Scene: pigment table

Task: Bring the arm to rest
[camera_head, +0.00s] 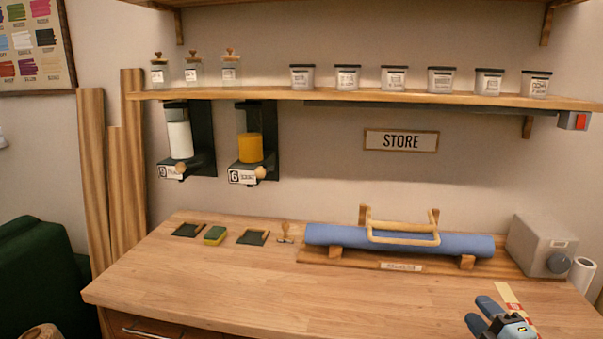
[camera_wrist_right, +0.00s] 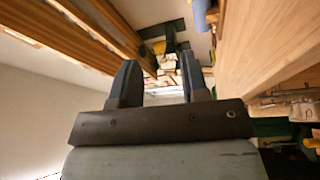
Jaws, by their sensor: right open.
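My right gripper (camera_head: 482,312) shows at the lower right of the head view, with blue-grey fingers and a dark body, over the right front part of the wooden table (camera_head: 220,290). In the right wrist view the two dark fingers of the right gripper (camera_wrist_right: 160,80) stand apart with nothing between them. Most of my right arm is outside the head view. My left gripper is in neither view.
A blue roll (camera_head: 340,235) lies on a wooden stand at the table's back. Two dark trays and a sponge (camera_head: 215,235) lie left of it. A grey box (camera_head: 540,245) stands at the right. A shelf (camera_head: 270,95) holds several jars. The table's front left is clear.

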